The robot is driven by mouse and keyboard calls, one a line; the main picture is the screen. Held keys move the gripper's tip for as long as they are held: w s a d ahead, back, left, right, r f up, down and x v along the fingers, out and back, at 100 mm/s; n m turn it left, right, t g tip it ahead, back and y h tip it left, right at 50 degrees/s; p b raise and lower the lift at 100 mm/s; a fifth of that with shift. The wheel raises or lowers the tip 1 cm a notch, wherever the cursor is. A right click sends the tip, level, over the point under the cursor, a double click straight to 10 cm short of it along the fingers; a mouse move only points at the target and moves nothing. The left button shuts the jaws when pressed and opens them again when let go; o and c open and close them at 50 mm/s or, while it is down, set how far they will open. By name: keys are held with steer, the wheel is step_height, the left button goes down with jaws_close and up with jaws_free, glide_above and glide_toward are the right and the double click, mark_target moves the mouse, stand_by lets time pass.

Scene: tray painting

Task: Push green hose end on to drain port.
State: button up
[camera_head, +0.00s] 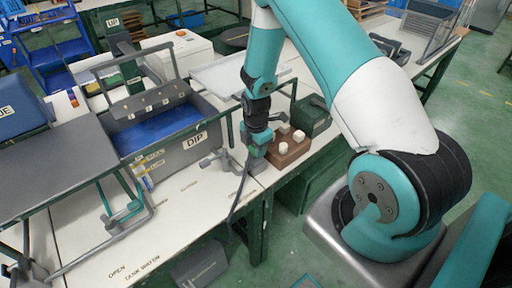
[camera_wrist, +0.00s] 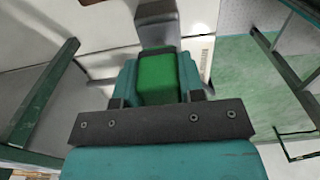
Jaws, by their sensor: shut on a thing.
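My gripper (camera_head: 254,152) is at the table's front edge, right of the tank marked DIP (camera_head: 180,157). In the wrist view my gripper (camera_wrist: 158,78) is shut on a green block-shaped piece, which looks like the green hose end (camera_wrist: 157,80). A grey part (camera_wrist: 156,22) shows just beyond it; I cannot tell whether they touch. A dark hose (camera_head: 238,190) hangs from near my gripper over the table edge. A grey fitting (camera_head: 213,159) at the tank's lower right corner looks like the drain port, apart from my gripper in the head view.
A brown block with white knobs (camera_head: 287,150) stands close right of my gripper, with a dark green box (camera_head: 312,116) behind it. A grey panel (camera_head: 55,150) stands at the left. The white tabletop (camera_head: 185,215) in front of the tank is largely clear.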

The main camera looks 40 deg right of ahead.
steer(key=shift+f+b, duration=0.6)
steer(key=shift+f, duration=0.2)
stand_by(0.6)
steer(key=shift+f, duration=0.3)
stand_by(0.5)
steer(key=o, duration=1.4)
steer(key=shift+o, duration=0.2)
steer(key=shift+r+p, duration=2)
steer(key=shift+r, duration=1)
